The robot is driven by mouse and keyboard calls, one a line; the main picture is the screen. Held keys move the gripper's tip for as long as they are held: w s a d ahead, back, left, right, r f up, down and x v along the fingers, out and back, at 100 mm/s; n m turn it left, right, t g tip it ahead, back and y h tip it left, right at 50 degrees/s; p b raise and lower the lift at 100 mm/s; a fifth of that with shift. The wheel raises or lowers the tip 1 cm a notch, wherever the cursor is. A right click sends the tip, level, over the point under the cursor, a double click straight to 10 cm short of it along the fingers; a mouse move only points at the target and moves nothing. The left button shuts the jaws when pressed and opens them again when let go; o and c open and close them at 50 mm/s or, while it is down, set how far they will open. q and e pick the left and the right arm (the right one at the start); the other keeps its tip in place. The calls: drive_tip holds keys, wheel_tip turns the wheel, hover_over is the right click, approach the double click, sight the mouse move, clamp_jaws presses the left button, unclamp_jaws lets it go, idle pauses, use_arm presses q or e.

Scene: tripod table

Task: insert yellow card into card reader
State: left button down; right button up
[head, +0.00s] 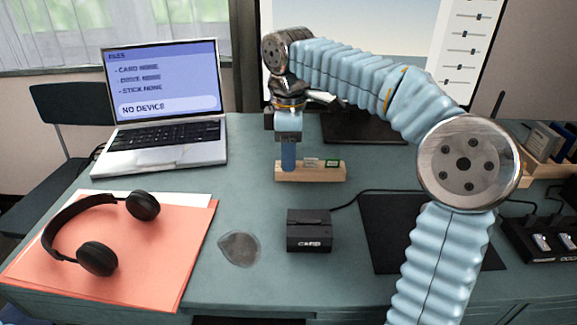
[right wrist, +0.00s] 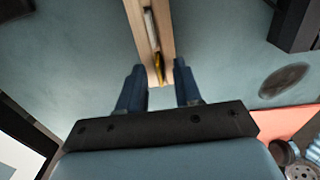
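The yellow card (right wrist: 158,66) shows edge-on in the slot of a wooden holder (head: 325,176), near its left end; the holder also shows in the right wrist view (right wrist: 136,12). My right gripper (head: 288,168) is over that end. In the right wrist view its two blue fingers (right wrist: 158,70) are open, one on each side of the yellow card, with a gap between them. In the head view the fingers hide the yellow card. The black card reader (head: 309,236), marked CARD, stands on the desk in front of the holder. My left gripper is out of view.
A white card (head: 311,161) and a green one (head: 332,162) stand farther right in the holder. A laptop (head: 160,135) reads NO DEVICE. Headphones (head: 96,258) lie on an orange folder (head: 180,245). A grey coaster (head: 238,249) lies left of the reader. A dark mat (head: 385,235) lies right.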

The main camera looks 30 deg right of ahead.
clamp_jaws()
drive_tip(key=shift+r, duration=0.15)
